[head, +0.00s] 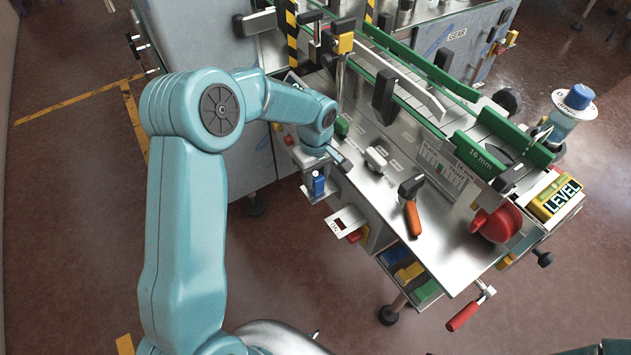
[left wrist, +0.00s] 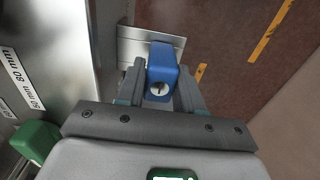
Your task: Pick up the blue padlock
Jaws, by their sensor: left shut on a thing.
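The blue padlock (head: 318,184) is at the left side of the machine in the head view, just below my left gripper (head: 316,170). In the left wrist view the blue padlock (left wrist: 162,66) sits between the two fingers of my left gripper (left wrist: 160,88), with its keyhole face towards the camera. The fingers are shut on its sides. A metal plate (left wrist: 135,42) is right behind the padlock; I cannot tell whether they touch. The padlock's shackle is hidden. My right gripper is not in view.
Open floor (head: 290,270) lies left of the machine.

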